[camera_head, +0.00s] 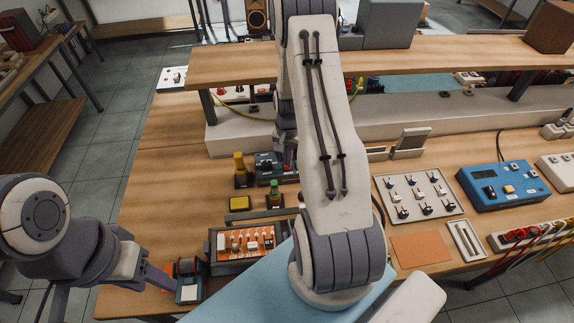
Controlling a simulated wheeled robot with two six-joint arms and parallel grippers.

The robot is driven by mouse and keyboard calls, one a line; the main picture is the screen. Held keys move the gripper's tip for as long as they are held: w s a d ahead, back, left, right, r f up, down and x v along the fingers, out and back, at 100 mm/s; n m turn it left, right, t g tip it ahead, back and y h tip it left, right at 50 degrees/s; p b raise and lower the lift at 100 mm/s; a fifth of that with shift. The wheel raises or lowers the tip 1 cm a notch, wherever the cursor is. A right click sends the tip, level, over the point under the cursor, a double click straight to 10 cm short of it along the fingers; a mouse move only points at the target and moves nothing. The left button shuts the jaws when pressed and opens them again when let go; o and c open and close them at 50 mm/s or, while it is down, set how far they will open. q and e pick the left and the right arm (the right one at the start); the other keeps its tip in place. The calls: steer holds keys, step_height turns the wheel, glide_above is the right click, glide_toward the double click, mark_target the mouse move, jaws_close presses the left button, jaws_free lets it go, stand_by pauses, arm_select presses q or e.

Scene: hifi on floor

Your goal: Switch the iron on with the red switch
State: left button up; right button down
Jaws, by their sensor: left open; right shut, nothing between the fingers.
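A small dark blue box with a dark front (266,163) stands at the back of the bench, left of my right arm, and looks like the iron's station. My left gripper (152,276) is open at the bench's front left, beside a small dark device with a pale screen (189,292).
An orange board (245,241) sits in a holder in front. A switch panel (419,195) and a blue instrument (503,186) lie right. A raised shelf (450,58) spans the back.

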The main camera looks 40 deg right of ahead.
mark_target(287, 168)
steer(key=shift+f+b, duration=0.65)
steer(key=shift+f, duration=0.25)
stand_by(0.7)
steer(key=shift+r, duration=0.1)
steer(key=shift+r+p, duration=2.75)
steer(key=shift+r, duration=0.75)
